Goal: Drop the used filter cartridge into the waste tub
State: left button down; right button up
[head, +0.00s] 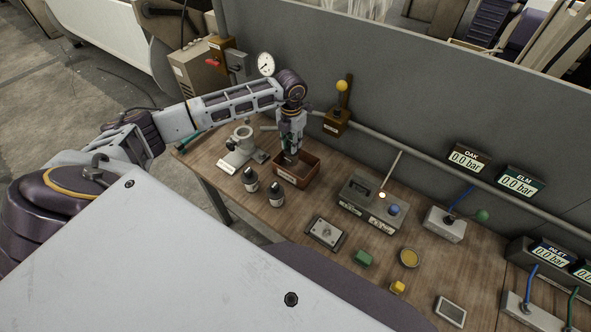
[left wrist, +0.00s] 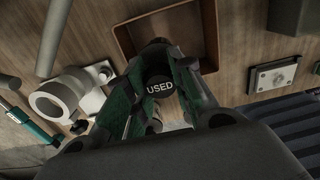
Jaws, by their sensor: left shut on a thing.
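My left gripper (head: 290,148) is shut on the used filter cartridge and points down over the waste tub. In the left wrist view the cartridge (left wrist: 159,86) is dark, with a round end marked USED between the green-padded fingers (left wrist: 160,92). The brown, open, rectangular waste tub (head: 312,176) stands on the wooden bench; its rim also shows in the left wrist view (left wrist: 125,42). The cartridge's lower end appears at or within the tub opening; its exact height above the tub floor is unclear. My right gripper is out of view.
A grey filter housing (head: 241,143) stands left of the tub. Two dark bottles (head: 250,180) stand close in front of it. A grey control box (head: 370,202) is to the right. A pipe and the grey machine wall (head: 400,90) run behind the bench.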

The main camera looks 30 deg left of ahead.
pick_arm(q)
jog(key=shift+f+b, duration=0.3)
jog(key=shift+f, duration=0.5)
jog(key=c, duration=1.1)
grip_release()
jog(key=shift+c, duration=0.2)
jog(key=shift+r, duration=0.1)
jog(key=shift+r, duration=5.9)
